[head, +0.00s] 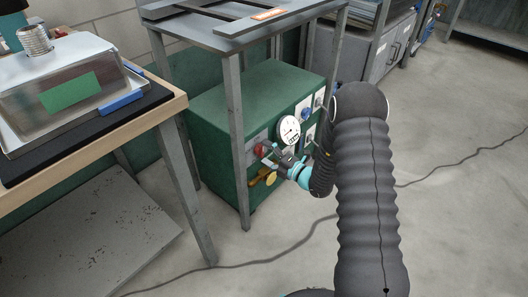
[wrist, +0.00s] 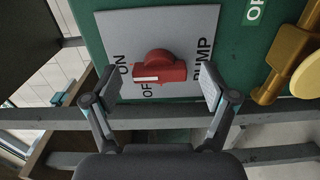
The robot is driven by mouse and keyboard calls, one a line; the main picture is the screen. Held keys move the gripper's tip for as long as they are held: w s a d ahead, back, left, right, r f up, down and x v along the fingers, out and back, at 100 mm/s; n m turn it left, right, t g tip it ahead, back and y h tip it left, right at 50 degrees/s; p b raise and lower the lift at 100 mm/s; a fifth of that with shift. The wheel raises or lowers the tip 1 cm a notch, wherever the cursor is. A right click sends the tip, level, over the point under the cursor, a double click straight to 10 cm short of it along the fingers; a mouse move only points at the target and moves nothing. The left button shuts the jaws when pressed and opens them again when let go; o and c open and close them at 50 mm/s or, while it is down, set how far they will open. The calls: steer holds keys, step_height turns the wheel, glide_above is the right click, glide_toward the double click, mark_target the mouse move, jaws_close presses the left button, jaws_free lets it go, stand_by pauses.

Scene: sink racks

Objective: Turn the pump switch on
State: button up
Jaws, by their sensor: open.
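The pump switch (wrist: 160,72) is a red rotary knob on a grey plate (wrist: 185,22) marked ON, OFF and PUMP in the wrist view. Its white pointer mark lies by the word OFF. In the head view the red knob (head: 260,149) sits on the front of a green cabinet (head: 212,120), low under a grey metal rack. My gripper (wrist: 163,90) is open, with one finger on each side of the knob. I cannot tell whether either finger touches it. In the head view my gripper (head: 274,158) is small and close to the panel.
A brass valve with a yellow handle (wrist: 307,75) is right of the plate in the wrist view. Grey rack legs (head: 237,140) stand in front of the cabinet. A gauge (head: 289,130) is beside the switch. A wooden-edged table (head: 110,125) is at left; a cable (head: 270,261) crosses the floor.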

steer(key=v, duration=1)
steer(key=shift+s+d, duration=0.3)
